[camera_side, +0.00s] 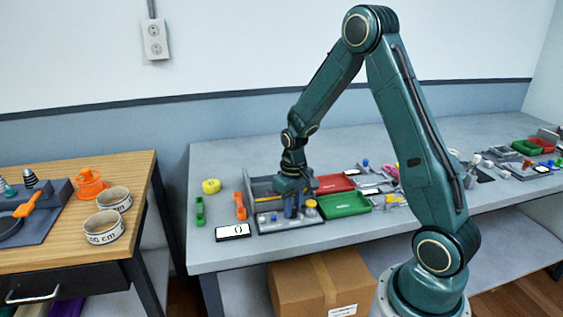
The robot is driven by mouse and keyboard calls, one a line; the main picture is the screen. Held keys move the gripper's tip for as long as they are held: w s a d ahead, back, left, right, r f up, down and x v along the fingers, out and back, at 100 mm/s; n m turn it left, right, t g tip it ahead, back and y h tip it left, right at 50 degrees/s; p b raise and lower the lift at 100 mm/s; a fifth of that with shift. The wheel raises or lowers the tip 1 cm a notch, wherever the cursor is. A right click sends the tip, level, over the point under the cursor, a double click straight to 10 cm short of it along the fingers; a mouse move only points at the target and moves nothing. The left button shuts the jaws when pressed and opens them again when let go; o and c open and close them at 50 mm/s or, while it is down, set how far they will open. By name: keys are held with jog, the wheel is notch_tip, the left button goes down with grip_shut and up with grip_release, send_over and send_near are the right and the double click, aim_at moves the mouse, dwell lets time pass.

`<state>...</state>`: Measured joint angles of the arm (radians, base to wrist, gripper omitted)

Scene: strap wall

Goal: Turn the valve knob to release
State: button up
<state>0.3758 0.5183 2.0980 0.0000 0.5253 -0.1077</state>
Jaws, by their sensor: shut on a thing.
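A grey fixture board (292,229) with several small fittings lies on the grey workbench, left of the middle of the picture. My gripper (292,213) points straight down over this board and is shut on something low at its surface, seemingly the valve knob. The knob itself is hidden by the fingers and too small to make out, so its turn angle cannot be told. A yellow round fitting (311,206) stands on the board just right of my fingers. Small blue and grey fittings (267,218) show at its left.
A white display (232,231) reading 0 lies left of the board. Orange (240,206) and green (199,211) clips and a yellow roll (211,186) lie farther left. Green (345,205) and red (335,183) trays sit close on the right. Bare bench lies in front.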

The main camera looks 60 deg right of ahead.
aim_at(293, 209)
jog(key=m, duration=0.6)
dwell(0.5)
jog(key=o, duration=1)
jog(key=shift+r, duration=0.15)
notch_tip(293, 209, up, 14)
jog(key=shift+f, duration=0.2)
